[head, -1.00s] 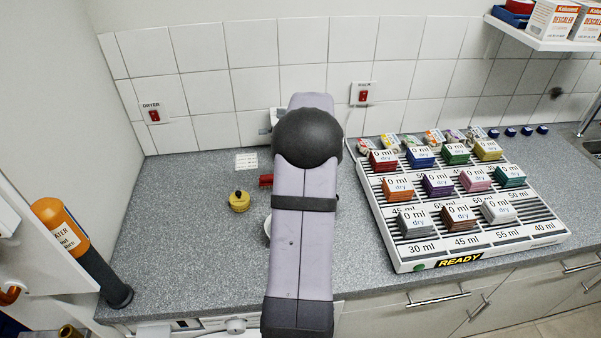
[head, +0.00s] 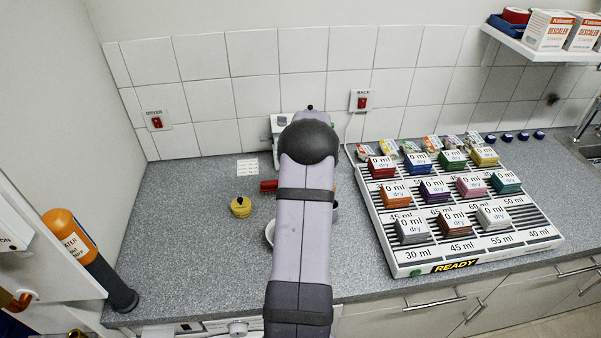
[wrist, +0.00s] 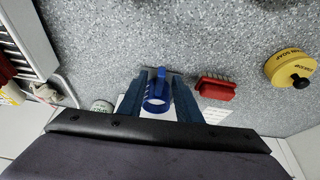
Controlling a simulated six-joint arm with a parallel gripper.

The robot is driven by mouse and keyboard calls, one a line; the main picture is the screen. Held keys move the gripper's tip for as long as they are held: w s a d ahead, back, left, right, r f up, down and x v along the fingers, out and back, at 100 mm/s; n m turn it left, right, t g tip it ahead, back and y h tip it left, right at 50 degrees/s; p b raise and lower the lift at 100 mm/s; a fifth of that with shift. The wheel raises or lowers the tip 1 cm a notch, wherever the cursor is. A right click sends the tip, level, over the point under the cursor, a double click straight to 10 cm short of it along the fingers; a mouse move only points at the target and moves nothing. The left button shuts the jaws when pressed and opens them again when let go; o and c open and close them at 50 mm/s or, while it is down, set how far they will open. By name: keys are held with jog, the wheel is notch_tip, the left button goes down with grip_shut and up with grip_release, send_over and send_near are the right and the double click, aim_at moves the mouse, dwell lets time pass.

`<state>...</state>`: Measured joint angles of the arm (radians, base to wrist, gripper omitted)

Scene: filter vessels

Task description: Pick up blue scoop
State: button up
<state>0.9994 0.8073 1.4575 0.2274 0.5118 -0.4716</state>
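The blue scoop (wrist: 157,104) shows in the wrist view, a small blue cup with pale marks on its side. It sits between the two fingers of my gripper (wrist: 158,84), one finger close on each side. The fingers stand apart by about the scoop's width. I cannot tell whether they touch it or whether it still rests on something. In the head view my arm hides both the gripper and the scoop.
A red brush-like block (wrist: 216,89) and a yellow round container (wrist: 291,68) stand beside the gripper on the grey counter (head: 180,220). A white rack (head: 400,268) with several coloured packs lies to the right. An orange-topped dark cylinder (head: 90,260) leans at the left.

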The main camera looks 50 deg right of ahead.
jog(key=shift+x, duration=0.9)
jog(key=shift+c, duration=0.3)
grip_shut()
jog(key=shift+r, duration=0.2)
